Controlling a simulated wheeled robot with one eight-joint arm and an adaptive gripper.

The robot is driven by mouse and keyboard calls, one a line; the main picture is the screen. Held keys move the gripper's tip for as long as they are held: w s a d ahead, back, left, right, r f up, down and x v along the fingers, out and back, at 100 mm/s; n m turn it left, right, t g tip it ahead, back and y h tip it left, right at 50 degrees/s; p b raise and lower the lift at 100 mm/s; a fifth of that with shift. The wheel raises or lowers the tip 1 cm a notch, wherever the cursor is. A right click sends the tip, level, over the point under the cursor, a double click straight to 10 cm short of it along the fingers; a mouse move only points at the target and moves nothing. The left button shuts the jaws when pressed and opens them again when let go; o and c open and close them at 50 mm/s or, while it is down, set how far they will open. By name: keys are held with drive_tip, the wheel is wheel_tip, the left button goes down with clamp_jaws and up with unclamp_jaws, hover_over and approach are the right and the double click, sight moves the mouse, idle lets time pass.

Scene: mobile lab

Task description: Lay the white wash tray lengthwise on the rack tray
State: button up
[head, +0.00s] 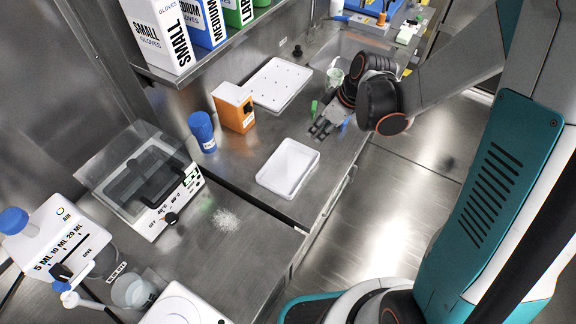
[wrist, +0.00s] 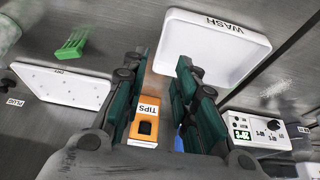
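The white wash tray (head: 289,168) is a shallow, empty, raised-rim tray on the steel counter near its front edge. In the wrist view the wash tray (wrist: 215,45) shows the label WASH and lies just beyond my fingertips. The rack tray (head: 278,84) is a flat white tray with small dark dots, lying farther back on the counter. It also shows at the left of the wrist view (wrist: 62,84). My gripper (head: 321,129) hangs over the counter between the two trays. My gripper (wrist: 161,70) is open, with its fingers apart and nothing between them.
An orange tips box (head: 234,107) and a blue-capped bottle (head: 202,131) stand left of the trays. A green item (head: 314,108) lies near my gripper. Bare counter lies between the trays.

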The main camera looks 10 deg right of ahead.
drive_tip(key=b+x, duration=0.4)
drive_tip(key=x, duration=0.7)
drive_tip(key=shift+w, duration=0.1)
drive_tip(key=shift+r, duration=0.15)
clamp_jaws()
